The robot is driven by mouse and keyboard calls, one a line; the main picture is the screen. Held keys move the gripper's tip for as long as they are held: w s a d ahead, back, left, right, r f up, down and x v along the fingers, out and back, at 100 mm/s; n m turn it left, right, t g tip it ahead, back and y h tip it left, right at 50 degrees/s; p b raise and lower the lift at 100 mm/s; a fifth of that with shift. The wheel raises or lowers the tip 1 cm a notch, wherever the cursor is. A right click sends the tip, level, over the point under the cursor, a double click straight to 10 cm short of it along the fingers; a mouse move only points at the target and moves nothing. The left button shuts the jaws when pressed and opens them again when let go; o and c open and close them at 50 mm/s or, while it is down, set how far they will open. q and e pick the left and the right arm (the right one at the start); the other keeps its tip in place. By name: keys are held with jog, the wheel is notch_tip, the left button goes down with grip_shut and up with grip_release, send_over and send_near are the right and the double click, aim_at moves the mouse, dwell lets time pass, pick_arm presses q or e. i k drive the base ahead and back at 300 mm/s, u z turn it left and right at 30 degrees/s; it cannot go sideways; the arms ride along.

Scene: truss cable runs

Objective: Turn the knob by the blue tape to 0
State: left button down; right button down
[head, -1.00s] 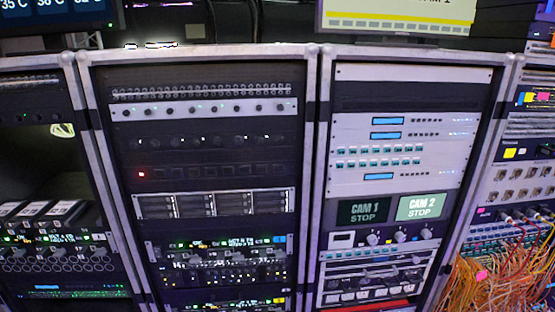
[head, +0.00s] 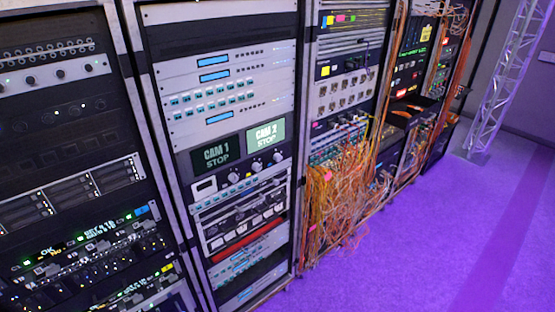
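A small blue patch (head: 141,211), perhaps the blue tape, sits at the right end of a unit with a lit green-white display (head: 101,230) in the lower left rack. Small controls lie around that display, too small to tell which is the knob or where it points. Specks of colour beside those knobs are too small to make out. Neither of my grippers is in view.
A yellow patch (head: 167,267) marks a lower unit in the left rack. Loose orange cables (head: 340,195) spill from the rack to the right onto the floor. The purple-lit floor (head: 420,245) is open at right. A metal truss (head: 505,75) stands at the back right.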

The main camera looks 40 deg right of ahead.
aim_at(276, 157)
jog(key=z, duration=0.25)
jog(key=k, duration=0.45)
jog(key=z, duration=1.2)
jog(key=i, duration=0.75)
jog(key=u, duration=0.85)
jog(key=i, duration=0.5)
jog(key=u, duration=0.55)
